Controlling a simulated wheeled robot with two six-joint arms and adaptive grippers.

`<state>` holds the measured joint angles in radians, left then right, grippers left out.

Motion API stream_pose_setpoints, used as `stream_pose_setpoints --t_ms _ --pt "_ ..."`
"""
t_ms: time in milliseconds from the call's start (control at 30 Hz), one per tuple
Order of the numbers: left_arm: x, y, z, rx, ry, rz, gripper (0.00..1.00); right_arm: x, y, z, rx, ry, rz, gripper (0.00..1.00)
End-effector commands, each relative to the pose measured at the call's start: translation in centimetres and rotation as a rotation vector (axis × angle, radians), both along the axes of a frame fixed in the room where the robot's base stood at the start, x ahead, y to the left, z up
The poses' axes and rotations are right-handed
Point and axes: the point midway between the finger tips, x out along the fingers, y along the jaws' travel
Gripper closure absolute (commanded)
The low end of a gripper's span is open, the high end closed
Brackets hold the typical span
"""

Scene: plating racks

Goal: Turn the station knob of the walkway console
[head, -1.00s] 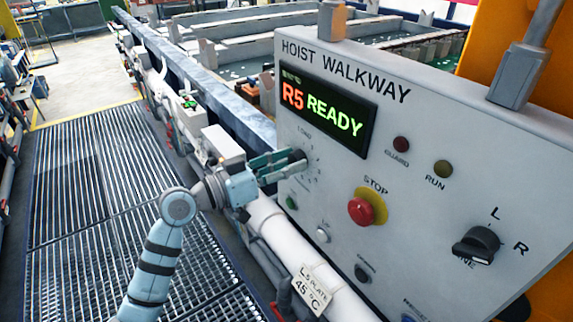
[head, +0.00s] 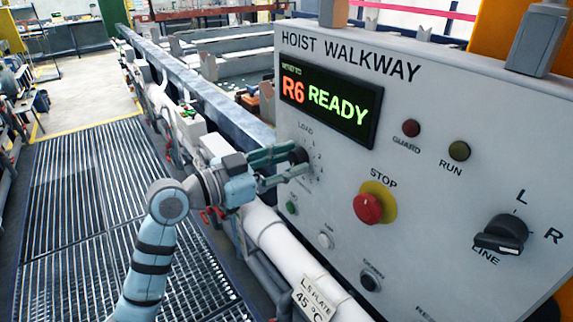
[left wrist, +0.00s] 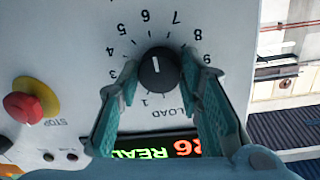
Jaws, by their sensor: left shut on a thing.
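The walkway console (head: 440,120) is a grey panel headed HOIST WALKWAY. Its display (head: 328,104) reads R6 READY. The station knob (head: 298,155) is small, round and black, below the display. In the left wrist view the knob (left wrist: 158,72) has a white mark and a ring of numbers around it, with LOAD near it. My left gripper (head: 293,162) reaches the knob from the left. It is shut on the knob, with one green finger on each side (left wrist: 160,80). The fingers partly cover the dial numbers. My right gripper does not show.
A red STOP button (head: 368,208) on a yellow base is to the right of the knob. An L/R selector (head: 502,234) is farther right. A white pipe (head: 285,255) runs below my left gripper. The grated walkway (head: 95,200) at left is clear.

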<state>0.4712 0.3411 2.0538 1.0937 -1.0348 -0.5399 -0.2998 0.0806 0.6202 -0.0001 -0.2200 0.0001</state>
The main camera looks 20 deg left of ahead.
Motion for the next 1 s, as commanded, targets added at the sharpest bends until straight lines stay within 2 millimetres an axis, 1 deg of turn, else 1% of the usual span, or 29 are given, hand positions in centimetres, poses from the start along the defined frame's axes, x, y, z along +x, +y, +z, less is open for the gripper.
stream_pose_setpoints --t_ms 300,333,433,467,767,867,967,1000 --pt "0.0 0.0 0.1 0.001 -0.001 0.001 0.95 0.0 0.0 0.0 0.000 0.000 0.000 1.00" --pt "0.0 0.0 0.1 0.001 -0.001 0.001 0.64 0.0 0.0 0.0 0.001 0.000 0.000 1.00" --pt "0.0 0.0 0.1 0.001 -0.001 0.001 0.48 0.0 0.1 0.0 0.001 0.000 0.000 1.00" --pt "0.0 0.0 0.1 0.001 -0.001 0.001 0.46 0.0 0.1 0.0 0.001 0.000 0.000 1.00" --pt "-0.1 0.1 0.0 0.001 0.000 0.001 0.46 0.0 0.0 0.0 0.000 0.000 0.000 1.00" --pt "-0.7 0.9 0.0 0.004 -0.001 0.004 0.46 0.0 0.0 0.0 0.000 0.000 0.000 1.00" --pt "-2.3 2.3 0.0 0.010 0.001 0.003 0.46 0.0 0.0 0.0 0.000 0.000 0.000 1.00" --pt "-2.9 3.0 -0.1 0.011 0.001 0.005 0.46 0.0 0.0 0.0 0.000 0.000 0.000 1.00"
